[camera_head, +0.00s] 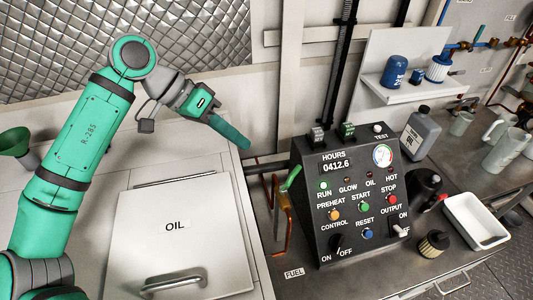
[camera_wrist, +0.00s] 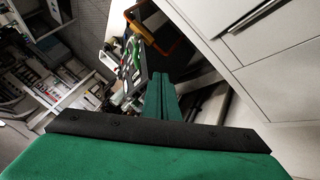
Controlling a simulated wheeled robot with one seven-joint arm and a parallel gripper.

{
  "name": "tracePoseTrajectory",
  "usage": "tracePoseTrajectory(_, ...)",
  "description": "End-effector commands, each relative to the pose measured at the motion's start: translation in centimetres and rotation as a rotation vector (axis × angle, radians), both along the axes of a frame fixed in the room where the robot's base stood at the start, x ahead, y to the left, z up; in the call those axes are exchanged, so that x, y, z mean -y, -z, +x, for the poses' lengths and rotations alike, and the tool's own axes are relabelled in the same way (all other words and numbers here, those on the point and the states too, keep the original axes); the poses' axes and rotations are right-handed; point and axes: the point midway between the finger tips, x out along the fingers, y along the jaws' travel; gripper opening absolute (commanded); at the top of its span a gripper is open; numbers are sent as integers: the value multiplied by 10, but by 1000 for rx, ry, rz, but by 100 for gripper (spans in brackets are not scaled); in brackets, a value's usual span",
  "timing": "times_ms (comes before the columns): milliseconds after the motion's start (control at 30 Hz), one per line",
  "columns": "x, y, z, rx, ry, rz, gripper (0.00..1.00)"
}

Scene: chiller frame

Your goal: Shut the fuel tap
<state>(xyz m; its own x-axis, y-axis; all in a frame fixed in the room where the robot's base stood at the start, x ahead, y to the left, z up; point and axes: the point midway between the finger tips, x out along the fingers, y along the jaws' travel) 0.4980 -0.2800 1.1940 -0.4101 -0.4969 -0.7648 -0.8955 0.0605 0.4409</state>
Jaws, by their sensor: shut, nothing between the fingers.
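A green lever (camera_head: 290,178) sits at the left side of the black control panel, above a copper-coloured pipe (camera_head: 280,215). A FUEL label (camera_head: 294,273) lies on the bench below them, so this looks like the fuel tap. The lever is tilted, its upper end to the right. My gripper (camera_head: 244,144) is up and left of the lever, clear of it, over the bench behind the OIL lid. Its green fingers are together and empty. In the wrist view the fingers (camera_wrist: 161,97) point toward the panel side, with an orange pipe (camera_wrist: 165,45) beyond them.
The black control panel (camera_head: 352,185) stands right of the lever. The OIL lid (camera_head: 180,250) with its handle is at the left. A white tray (camera_head: 475,222), a grey bottle (camera_head: 417,133) and a small filter (camera_head: 433,243) are to the right. A green funnel (camera_head: 15,142) is far left.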

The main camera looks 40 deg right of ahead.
Motion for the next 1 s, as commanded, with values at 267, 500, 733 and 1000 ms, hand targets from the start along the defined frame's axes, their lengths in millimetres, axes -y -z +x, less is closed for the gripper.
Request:
tracePoseTrajectory(267, 17, 29, -15, 0, -1, 3, 0)
tracePoseTrajectory(500, 39, 63, -33, 0, -1, 3, 0)
tracePoseTrajectory(733, 52, 71, -60, 3, 2, 2, 0)
tracePoseTrajectory(1000, 56, 67, -78, 1, 1, 0, 0)
